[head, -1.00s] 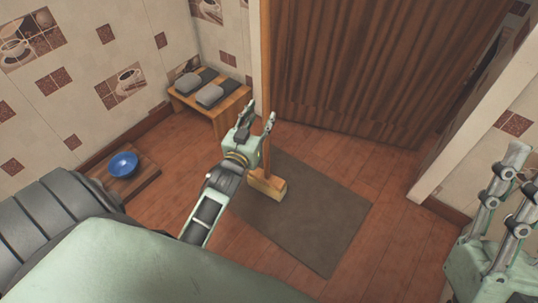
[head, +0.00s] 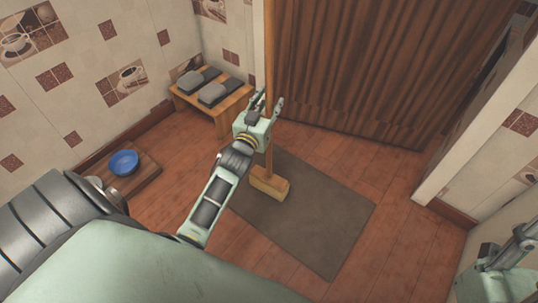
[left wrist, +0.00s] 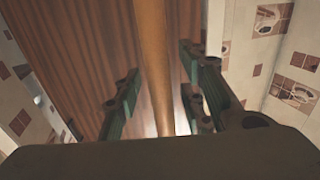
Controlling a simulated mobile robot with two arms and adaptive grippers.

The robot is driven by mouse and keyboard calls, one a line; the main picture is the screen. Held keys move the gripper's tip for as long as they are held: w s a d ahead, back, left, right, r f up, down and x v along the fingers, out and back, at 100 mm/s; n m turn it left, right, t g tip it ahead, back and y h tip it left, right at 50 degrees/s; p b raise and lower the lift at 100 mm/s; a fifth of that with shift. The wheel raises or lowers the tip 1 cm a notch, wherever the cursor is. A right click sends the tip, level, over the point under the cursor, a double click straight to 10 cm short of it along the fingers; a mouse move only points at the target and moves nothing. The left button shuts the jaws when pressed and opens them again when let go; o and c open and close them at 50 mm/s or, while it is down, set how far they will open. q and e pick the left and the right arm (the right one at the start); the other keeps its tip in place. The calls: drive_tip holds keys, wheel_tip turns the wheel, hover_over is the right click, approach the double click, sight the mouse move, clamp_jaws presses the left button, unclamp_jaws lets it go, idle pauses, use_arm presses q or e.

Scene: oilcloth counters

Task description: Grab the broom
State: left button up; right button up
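The broom (head: 270,183) stands upright, its pale wooden block head on the dark mat and its long wooden handle rising in front of the brown slatted door.
A low wooden bench (head: 226,107) with grey slippers (head: 212,93) stands by the back wall, left of the door (head: 370,70). A blue bowl (head: 124,162) sits on a low wooden stand at the left. A flat mat (head: 310,215) lies on the floor; the floor around it is clear.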

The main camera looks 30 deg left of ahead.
use_arm(q)
clamp_jaws()
idle(0.8)
drive_tip(key=shift+r, duration=0.1)
